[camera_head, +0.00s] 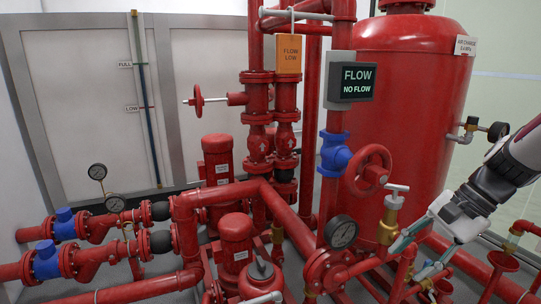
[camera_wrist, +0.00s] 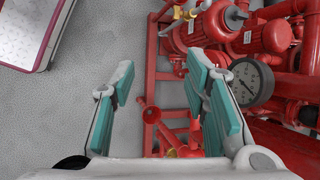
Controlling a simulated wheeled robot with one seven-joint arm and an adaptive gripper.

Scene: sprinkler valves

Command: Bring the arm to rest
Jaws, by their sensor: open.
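My gripper (camera_head: 418,252) is at the lower right in the head view, reaching in from the right edge. Its two teal-padded fingers are spread apart with nothing between them. In the wrist view my gripper (camera_wrist: 160,105) is also open, with the grey floor and red pipe frame visible beyond the fingers. A brass valve with a silver T-handle (camera_head: 391,210) stands just left of my gripper in the head view. I cannot tell from the pictures whether the fingers touch any pipe.
A red handwheel (camera_head: 368,171), a pressure gauge (camera_head: 341,232) and a large red tank (camera_head: 405,110) stand near the arm. The gauge also shows in the wrist view (camera_wrist: 250,81). A FLOW / NO FLOW sign (camera_head: 351,80) hangs above. Bare floor (camera_wrist: 85,95) lies left in the wrist view.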

